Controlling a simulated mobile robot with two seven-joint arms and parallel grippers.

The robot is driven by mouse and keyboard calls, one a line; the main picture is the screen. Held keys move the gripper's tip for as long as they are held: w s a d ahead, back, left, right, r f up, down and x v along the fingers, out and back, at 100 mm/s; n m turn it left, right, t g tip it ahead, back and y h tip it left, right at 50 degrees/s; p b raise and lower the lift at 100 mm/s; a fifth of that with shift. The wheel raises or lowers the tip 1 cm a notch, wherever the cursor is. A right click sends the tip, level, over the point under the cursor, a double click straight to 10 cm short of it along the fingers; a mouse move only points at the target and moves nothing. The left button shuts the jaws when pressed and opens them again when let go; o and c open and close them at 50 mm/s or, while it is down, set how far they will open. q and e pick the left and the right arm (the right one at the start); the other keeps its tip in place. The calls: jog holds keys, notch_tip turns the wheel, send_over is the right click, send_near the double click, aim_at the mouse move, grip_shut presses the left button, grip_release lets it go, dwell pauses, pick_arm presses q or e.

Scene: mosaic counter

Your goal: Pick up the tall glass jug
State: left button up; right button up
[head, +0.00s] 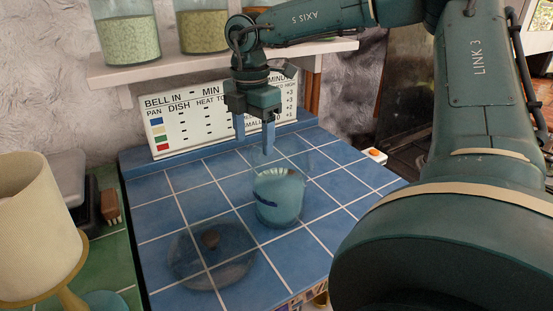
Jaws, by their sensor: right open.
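A clear glass jug (278,203) stands upright on the blue tiled counter (160,218). Its lower part looks pale and cloudy, with a dark mark on its side. Its upper rim is faint, and I cannot make out a handle. My right gripper (254,142) points down with its two fingers apart and nothing between them. In the picture the fingertips are above and slightly left of the jug, near its rim; I cannot tell the exact depth between them. My left gripper is not in view.
A glass lid (212,258) with a brown knob lies in front and left of the jug. A lettered board (185,125) stands behind, under a shelf (150,70) with two filled jars. A cream lamp (35,225) is at the left. Tiles left of the jug are clear.

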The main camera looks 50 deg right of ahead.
aim_at(255, 158)
jog(key=shift+f+p, duration=0.4)
jog(key=shift+f, duration=2.3)
jog(key=shift+c, duration=0.5)
grip_shut()
jog(key=shift+r, duration=0.15)
